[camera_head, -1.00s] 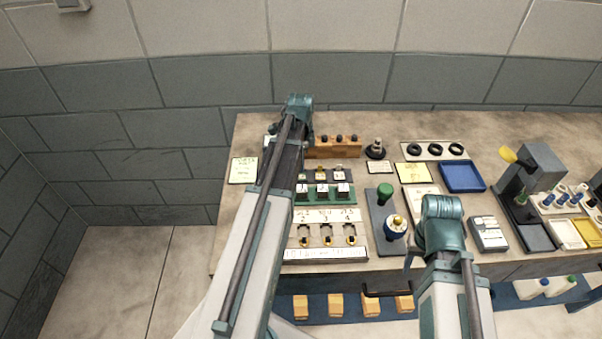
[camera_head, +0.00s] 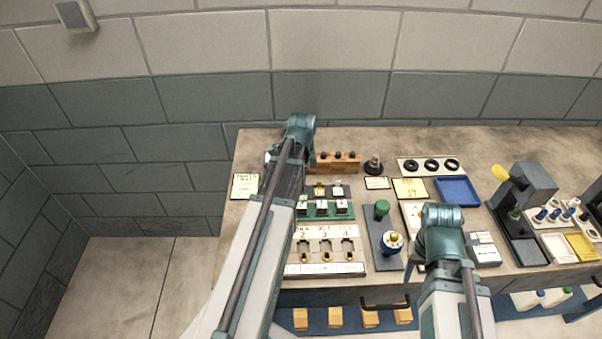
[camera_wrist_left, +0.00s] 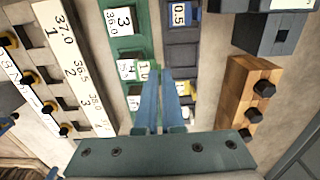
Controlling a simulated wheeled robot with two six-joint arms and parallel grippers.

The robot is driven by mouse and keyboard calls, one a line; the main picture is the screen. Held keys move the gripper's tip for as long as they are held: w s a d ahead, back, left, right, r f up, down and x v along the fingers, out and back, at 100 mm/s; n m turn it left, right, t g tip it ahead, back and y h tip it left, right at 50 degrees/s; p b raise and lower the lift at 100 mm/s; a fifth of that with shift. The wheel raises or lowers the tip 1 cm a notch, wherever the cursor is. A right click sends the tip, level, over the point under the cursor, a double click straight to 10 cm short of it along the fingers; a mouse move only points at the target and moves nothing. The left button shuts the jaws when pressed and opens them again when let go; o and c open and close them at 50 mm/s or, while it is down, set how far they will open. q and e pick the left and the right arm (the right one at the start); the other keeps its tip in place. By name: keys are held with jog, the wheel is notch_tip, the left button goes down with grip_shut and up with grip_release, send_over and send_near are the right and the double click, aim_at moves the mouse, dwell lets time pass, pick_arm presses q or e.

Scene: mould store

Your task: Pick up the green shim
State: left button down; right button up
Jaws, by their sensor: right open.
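I cannot make out a green shim for certain in any view. A dark shim rack (camera_wrist_left: 184,45) shows in the left wrist view, with a blue piece marked 0.5 and a yellow piece (camera_wrist_left: 184,88) in it. In the left wrist view my left gripper (camera_wrist_left: 167,72) points down between this rack and the green rack (camera_wrist_left: 118,48). Its two blue fingers are close together, and what lies between or under them is hidden. In the head view my left arm covers the left ends of both racks. My right gripper is mostly hidden by its arm at the bench's front edge.
A wooden block with black knobs (camera_wrist_left: 249,90) stands close right of the left gripper in its wrist view. A white numbered fixture (camera_head: 325,245) lies at the bench front. A green-knobbed tool (camera_head: 381,210) and blue tray (camera_head: 457,190) are to the right.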

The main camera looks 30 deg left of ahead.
pick_arm(q)
jog(key=s+d, duration=0.2)
jog(key=s, duration=0.1)
jog(key=s+d, duration=0.2)
jog(key=s, duration=0.1)
jog(key=s+d+r, duration=0.1)
jog(key=s+d, duration=0.1)
jog(key=shift+s+p, duration=0.4)
pick_arm(e)
jog(key=shift+r, duration=0.45)
